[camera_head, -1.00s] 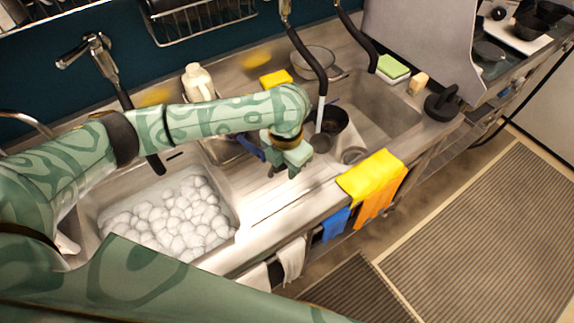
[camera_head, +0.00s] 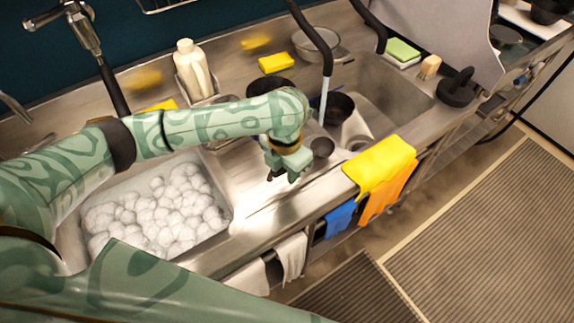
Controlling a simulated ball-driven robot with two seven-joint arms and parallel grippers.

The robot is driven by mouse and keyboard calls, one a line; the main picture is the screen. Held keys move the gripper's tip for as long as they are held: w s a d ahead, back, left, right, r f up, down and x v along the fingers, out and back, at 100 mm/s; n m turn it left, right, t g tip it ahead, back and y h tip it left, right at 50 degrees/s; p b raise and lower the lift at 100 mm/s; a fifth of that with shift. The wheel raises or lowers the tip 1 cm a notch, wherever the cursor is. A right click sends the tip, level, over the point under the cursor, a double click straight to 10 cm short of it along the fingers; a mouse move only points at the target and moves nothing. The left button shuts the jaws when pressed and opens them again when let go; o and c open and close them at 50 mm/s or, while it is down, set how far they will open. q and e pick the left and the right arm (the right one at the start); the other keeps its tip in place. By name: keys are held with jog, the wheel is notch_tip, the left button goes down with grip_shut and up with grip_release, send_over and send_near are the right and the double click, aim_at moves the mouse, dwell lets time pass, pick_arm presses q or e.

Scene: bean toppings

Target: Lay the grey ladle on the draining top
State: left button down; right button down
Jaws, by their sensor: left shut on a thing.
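My left gripper (camera_head: 281,174) is over the bare steel draining top (camera_head: 254,194) between the two sinks. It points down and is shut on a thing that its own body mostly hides. A round grey bowl, which looks like the grey ladle's (camera_head: 322,147), shows just right of the gripper, near the right sink's edge. The ladle's handle is hidden behind the gripper. I cannot tell whether the ladle touches the steel. My right gripper is not in view.
The left sink (camera_head: 224,213) is full of white foam. A dark pot (camera_head: 340,105) stands in the right sink under a black hose tap. A yellow cloth (camera_head: 378,166) hangs over the front edge. A cream bottle (camera_head: 193,68) and a yellow sponge (camera_head: 276,62) stand behind.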

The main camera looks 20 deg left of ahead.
pick_arm(q)
jog(key=shift+f, duration=0.25)
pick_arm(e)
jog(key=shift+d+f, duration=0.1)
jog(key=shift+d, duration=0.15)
pick_arm(q)
jog(key=c, duration=1.2)
grip_release()
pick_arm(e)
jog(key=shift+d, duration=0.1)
pick_arm(q)
jog(key=shift+o, duration=0.2)
notch_tip(320, 180, up, 16)
jog(key=p, duration=0.5)
jog(key=shift+s+r, duration=0.15)
jog(key=shift+s, duration=0.15)
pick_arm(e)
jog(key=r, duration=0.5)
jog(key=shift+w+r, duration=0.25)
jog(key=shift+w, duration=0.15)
pick_arm(q)
jog(key=shift+s+a, duration=0.1)
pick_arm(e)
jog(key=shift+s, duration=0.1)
